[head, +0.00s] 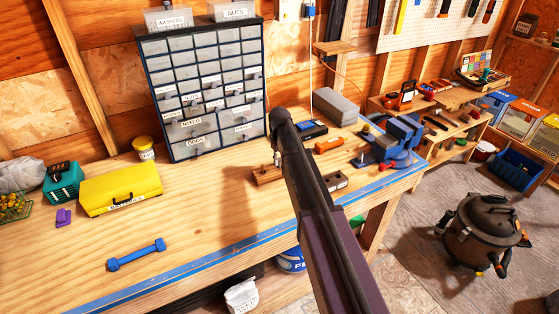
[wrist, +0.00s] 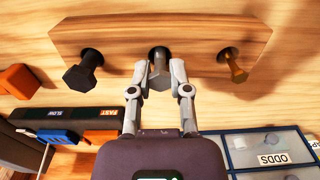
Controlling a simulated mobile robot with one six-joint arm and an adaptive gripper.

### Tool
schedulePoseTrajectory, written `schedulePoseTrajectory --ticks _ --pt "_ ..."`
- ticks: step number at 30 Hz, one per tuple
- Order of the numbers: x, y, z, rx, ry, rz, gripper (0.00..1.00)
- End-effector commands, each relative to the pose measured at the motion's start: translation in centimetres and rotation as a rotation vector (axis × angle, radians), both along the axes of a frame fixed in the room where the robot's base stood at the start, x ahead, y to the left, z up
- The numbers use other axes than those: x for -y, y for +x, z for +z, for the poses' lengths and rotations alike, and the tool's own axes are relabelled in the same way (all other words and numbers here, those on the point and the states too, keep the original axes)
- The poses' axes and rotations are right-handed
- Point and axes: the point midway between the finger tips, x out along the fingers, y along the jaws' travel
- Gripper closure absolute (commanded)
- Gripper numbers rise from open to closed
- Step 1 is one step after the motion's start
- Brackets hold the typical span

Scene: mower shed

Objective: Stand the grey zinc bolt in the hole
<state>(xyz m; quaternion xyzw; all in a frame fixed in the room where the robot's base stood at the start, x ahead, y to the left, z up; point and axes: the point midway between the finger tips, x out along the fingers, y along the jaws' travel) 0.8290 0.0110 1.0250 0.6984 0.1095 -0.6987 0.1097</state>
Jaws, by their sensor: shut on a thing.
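A wooden block (wrist: 120,40) spans the top of the wrist view. The grey zinc bolt (wrist: 158,54) is at the middle of the block, between my fingertips. My gripper (wrist: 159,78) is shut on it. The bolt lines up with the block's middle, but I cannot tell how far its shank is in the hole, which it hides. A black bolt (wrist: 80,70) stands in the block on the left and a brass-coloured bolt (wrist: 234,66) on the right. In the head view my gripper (head: 277,157) is over the block (head: 268,176), partly behind my arm.
A drawer cabinet (head: 205,85) stands behind on the bench (head: 200,215). A light block with dark holes (head: 336,181), an orange item (head: 328,145) and a blue vise (head: 395,140) are to the right. A yellow case (head: 120,188) and blue dumbbell-shaped tool (head: 137,254) lie left.

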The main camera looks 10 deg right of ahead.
Motion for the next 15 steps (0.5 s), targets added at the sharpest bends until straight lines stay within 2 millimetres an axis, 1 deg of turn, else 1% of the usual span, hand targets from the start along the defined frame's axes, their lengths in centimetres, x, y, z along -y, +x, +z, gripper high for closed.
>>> schedulePoseTrajectory --ticks 7,8,9,11,12,15 --pt "0.0 0.0 -0.52 0.0 0.0 0.0 1.0" --pt "0.0 0.0 -0.42 0.0 0.0 0.0 0.67" --pt "0.0 0.0 -0.39 0.0 0.0 0.0 0.55" --pt "0.0 0.0 -0.39 0.0 0.0 0.0 0.37" --pt "0.0 0.0 -0.39 0.0 0.0 0.0 0.35" --pt "0.0 0.0 -0.39 0.0 0.0 0.0 0.35"
